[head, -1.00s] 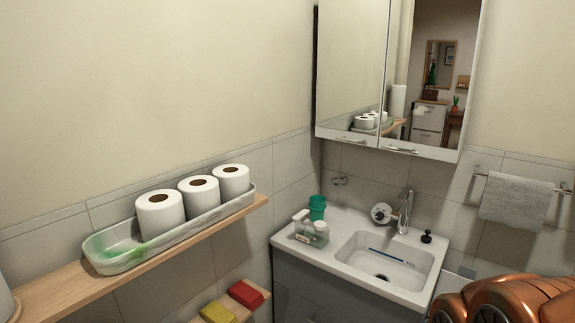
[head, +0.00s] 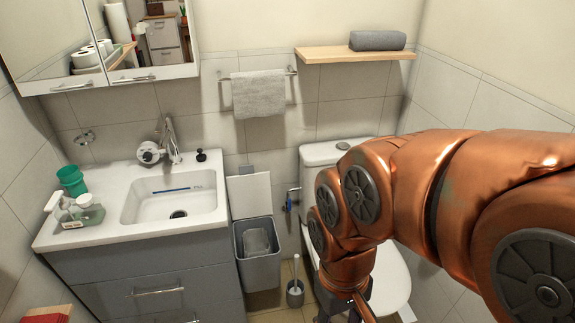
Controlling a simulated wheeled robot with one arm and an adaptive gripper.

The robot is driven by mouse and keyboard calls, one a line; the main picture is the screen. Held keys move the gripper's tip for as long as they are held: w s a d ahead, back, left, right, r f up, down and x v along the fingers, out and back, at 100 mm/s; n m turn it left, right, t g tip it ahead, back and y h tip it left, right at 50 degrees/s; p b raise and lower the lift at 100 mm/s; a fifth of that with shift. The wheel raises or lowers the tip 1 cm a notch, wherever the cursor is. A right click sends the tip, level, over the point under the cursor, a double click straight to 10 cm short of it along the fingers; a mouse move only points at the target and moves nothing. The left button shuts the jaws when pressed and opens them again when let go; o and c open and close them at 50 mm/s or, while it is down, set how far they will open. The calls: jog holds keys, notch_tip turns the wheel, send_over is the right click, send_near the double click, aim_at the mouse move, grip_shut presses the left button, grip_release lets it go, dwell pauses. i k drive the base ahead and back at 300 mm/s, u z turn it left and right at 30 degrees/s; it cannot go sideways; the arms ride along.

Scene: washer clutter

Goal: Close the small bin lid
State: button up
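A small grey bin (head: 258,267) stands on the floor between the sink cabinet and the toilet. Its pale lid (head: 249,196) is open and stands upright at the back of the bin, against the wall side. Inside the bin is a grey, rounded thing that I cannot make out clearly. My copper arm reaches in from the right and bends down in front of the toilet, to the right of the bin.
The sink cabinet (head: 150,275) is close on the bin's left. The toilet (head: 392,280) is on its right, partly behind my arm. A toilet brush (head: 295,290) stands between bin and toilet. A towel (head: 259,94) hangs above.

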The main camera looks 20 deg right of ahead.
aim_at(249, 193)
jog(key=u, duration=0.45)
jog(key=k, duration=0.6)
jog(key=u, duration=0.6)
jog(key=i, duration=0.95)
jog(key=z, duration=0.55)
